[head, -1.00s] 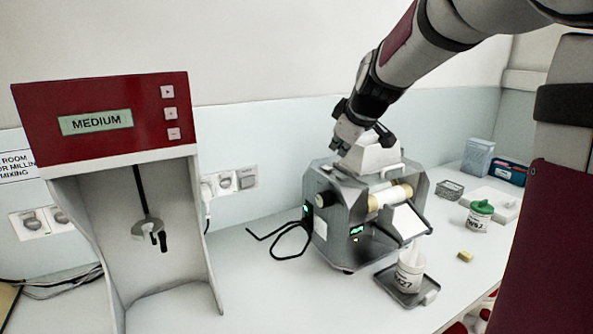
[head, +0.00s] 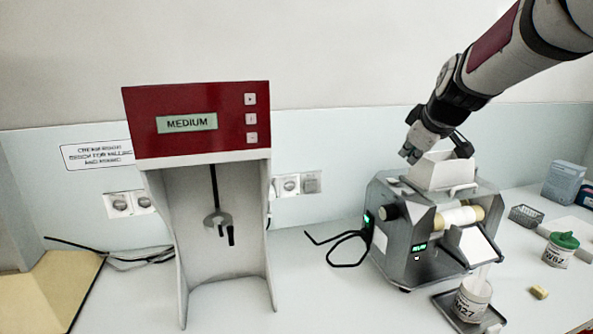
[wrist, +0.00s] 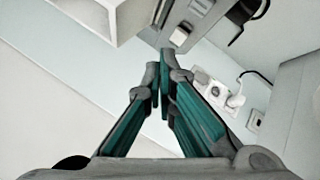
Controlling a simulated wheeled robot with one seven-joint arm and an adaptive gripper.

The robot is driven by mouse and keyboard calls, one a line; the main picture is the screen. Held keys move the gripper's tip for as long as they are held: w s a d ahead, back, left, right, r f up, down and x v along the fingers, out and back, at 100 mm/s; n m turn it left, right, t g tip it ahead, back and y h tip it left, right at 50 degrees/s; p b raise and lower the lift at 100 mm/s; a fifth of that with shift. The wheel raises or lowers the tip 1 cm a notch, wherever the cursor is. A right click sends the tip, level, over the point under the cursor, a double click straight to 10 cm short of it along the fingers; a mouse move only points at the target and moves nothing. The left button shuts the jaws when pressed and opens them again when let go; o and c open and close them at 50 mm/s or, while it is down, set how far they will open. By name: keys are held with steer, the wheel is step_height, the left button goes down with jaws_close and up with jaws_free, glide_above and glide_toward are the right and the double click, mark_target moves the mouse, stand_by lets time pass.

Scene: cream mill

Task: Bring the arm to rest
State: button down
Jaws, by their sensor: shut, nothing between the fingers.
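My gripper (head: 411,153) is beside the white hopper (head: 441,171) on top of the three-roll mill (head: 404,238), at the hopper's left in the head view. In the wrist view my gripper (wrist: 160,62) has its two teal-padded fingers close together, with nothing between them. My arm reaches in from the upper right of the head view. Whether the fingers touch the hopper cannot be told.
A red and grey mixer (head: 196,122) reading MEDIUM stands at left. A white jar (head: 471,300) sits on a tray (head: 446,307) before the mill. A green-lidded jar (head: 558,252), wire basket (head: 526,216) and blue box (head: 562,183) are at right. Bench between mixer and mill holds only a black cable.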

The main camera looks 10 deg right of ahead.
steer(key=s+a+f+m+g+y, duration=0.1)
steer(key=s+a+m+g+y, duration=0.15)
steer(key=s+a, duration=1.35)
steer(key=s+a+f+m, duration=0.1)
steer(key=s+a+f, duration=0.1)
steer(key=s, duration=0.5)
steer(key=s+a+f+m+g, duration=0.1)
steer(key=s+a+f+m, duration=0.1)
steer(key=s+f, duration=0.2)
steer(key=s, duration=0.3)
steer(key=shift+a+f, duration=0.2)
steer(key=shift+a, duration=0.15)
steer(key=shift+d, duration=0.1)
stand_by(0.8)
